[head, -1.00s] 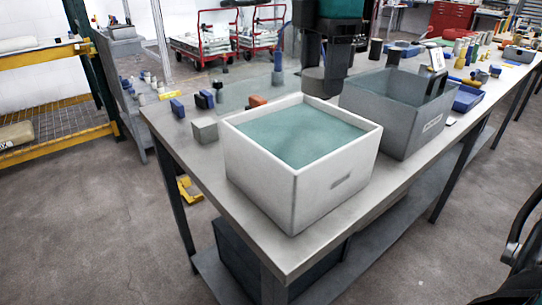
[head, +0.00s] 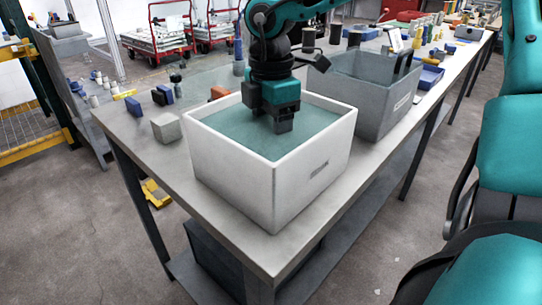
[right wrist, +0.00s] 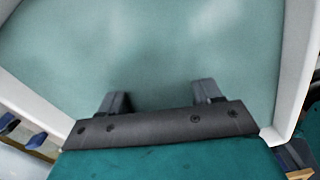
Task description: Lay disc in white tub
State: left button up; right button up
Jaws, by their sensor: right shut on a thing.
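The white tub (head: 230,178) stands on the near end of the grey bench; its floor is flat teal. My right gripper (head: 283,125) points down over the tub's inside, within its rim in the head view. The right wrist view shows the gripper's two fingers (right wrist: 160,100) apart above the teal floor, with tub walls on both sides. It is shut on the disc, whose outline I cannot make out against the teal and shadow. I cannot tell how high it is above the floor. My left gripper is not in view.
A grey bin (head: 372,105) stands close behind the tub to the right. The bench's front edge is close to the tub.

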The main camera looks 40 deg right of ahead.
aim_at(271, 154)
jog(key=shift+f, duration=2.4)
jog(key=shift+f+b, duration=0.1)
jog(key=shift+b, duration=0.25)
jog(key=o, duration=1.2)
notch_tip(271, 154, up, 12)
jog(key=shift+r+p, duration=0.15)
jog(key=shift+p, duration=0.7)
